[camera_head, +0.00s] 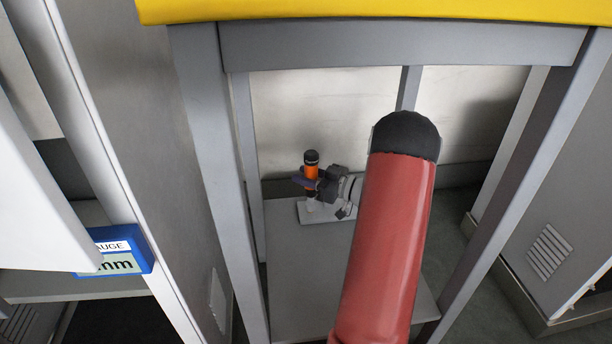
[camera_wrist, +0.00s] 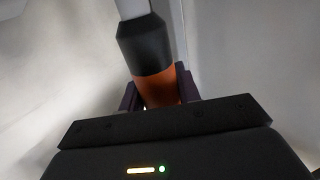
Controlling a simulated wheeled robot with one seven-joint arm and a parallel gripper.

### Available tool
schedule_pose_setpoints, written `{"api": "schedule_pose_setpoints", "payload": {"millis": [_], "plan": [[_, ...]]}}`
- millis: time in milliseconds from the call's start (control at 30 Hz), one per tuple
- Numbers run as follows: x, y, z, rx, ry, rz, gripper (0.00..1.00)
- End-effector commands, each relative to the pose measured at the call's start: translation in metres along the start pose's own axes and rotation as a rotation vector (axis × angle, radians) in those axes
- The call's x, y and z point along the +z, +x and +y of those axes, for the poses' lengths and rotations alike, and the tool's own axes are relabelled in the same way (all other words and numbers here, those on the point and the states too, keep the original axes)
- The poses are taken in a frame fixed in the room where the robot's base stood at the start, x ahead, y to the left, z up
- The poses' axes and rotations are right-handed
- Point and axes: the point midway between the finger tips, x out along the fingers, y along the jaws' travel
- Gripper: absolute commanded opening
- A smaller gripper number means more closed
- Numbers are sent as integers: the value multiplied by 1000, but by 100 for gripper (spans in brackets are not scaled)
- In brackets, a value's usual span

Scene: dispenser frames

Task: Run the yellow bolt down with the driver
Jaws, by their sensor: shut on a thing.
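The driver (camera_head: 311,173), an upright tool with an orange body and a black top, stands over a pale plate on the lower shelf inside the frame. My gripper (camera_head: 309,183) is shut on its orange part. In the wrist view the driver (camera_wrist: 150,60) rises between the two dark purple fingers (camera_wrist: 160,93), and a light grey part shows beyond its black end. The pale plate (camera_head: 312,214) lies under the driver. The yellow bolt cannot be made out in either view; the driver's lower tip is also not clear.
Grey uprights (camera_head: 208,150) and a top beam under a yellow surface (camera_head: 380,10) enclose the shelf (camera_head: 290,270). My red arm reaches in through the opening. A blue gauge box (camera_head: 140,250) is at the left. A grey cabinet (camera_head: 560,220) stands at the right.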

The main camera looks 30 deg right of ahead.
Motion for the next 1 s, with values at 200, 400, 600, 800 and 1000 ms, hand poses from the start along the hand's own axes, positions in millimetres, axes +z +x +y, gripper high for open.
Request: {"api": "schedule_pose_setpoints", "payload": {"millis": [200, 400, 600, 800, 1000], "plan": [[1, 0, 0, 0, -1, 2, 5], [4, 0, 0, 0, -1, 2, 5], [6, 0, 0, 0, -1, 2, 5], [9, 0, 0, 0, -1, 2, 5], [11, 0, 0, 0, -1, 2, 5]]}}
